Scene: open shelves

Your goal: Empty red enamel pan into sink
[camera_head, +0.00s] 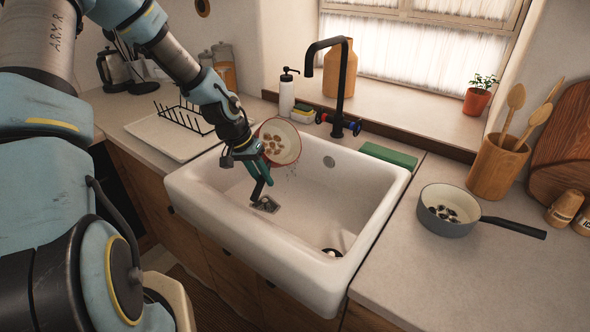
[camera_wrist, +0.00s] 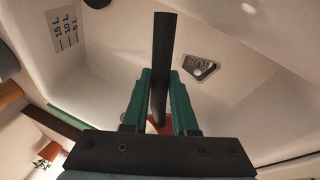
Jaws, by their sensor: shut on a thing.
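My gripper (camera_head: 261,170) is over the white sink (camera_head: 190,200), its green fingers shut on the black handle of the red enamel pan (camera_head: 279,141). In the wrist view the handle (camera_wrist: 161,50) runs between the fingers, and only a bit of red pan shows behind them. The pan is tilted on its side, its cream inside facing the head camera. Several brown pieces (camera_head: 274,145) still show inside it. Tiny specks or drops show just below its rim. The sink has a square drain (camera_head: 266,204), also in the wrist view (camera_wrist: 200,67).
A black tap (camera_head: 342,90) rises behind the sink, right of the pan. A soap bottle (camera_head: 287,95) and sponges (camera_head: 302,112) stand at the back. A grey saucepan (camera_head: 448,222) with dark pieces sits on the right counter. A dish rack (camera_head: 183,117) stands left. A small dark round item (camera_head: 332,252) lies in the sink.

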